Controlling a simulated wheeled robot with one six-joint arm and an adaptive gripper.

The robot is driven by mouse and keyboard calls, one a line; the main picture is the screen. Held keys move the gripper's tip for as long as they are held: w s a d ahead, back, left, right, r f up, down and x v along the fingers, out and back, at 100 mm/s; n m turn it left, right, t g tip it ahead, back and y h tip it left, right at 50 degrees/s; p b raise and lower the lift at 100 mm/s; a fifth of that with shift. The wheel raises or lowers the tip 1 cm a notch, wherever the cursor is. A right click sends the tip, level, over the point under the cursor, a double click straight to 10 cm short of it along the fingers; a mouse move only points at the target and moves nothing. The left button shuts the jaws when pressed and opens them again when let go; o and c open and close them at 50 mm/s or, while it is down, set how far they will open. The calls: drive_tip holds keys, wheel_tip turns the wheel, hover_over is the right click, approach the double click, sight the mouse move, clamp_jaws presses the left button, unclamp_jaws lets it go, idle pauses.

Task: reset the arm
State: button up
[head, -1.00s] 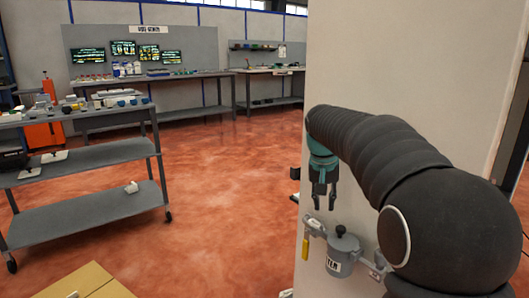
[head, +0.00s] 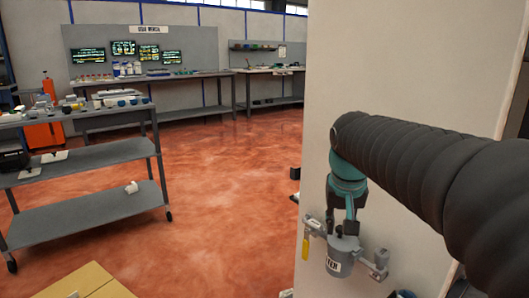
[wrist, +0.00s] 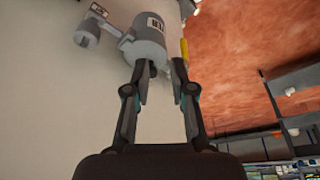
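A grey cylindrical dispenser (head: 341,256) with a white label is fixed by a bracket to the side of a pale pillar. My gripper (head: 343,222) points down from above at the dispenser's top, and its fingers hide the lid's dark knob in the head view. In the wrist view the dispenser (wrist: 146,42) appears upside down just beyond my gripper (wrist: 160,66). The fingers stand apart, with the dispenser's top between or just past the tips. I cannot tell whether they touch it.
The pale pillar (head: 415,70) stands close beside my arm. A yellow tag (head: 306,248) hangs left of the dispenser. A grey shelf cart (head: 90,160) stands left. Workbenches (head: 145,80) line the back. The red floor between is clear.

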drive_tip(key=s+f+t, duration=0.1)
drive_tip(key=s+f, duration=0.3)
drive_tip(key=s, duration=0.5)
drive_tip(key=s+f+n+t, duration=0.1)
drive_tip(key=s+f, duration=0.3)
drive_tip(key=s, duration=0.6)
drive_tip(key=shift+s+f+y, duration=0.15)
drive_tip(key=shift+f+y, duration=0.25)
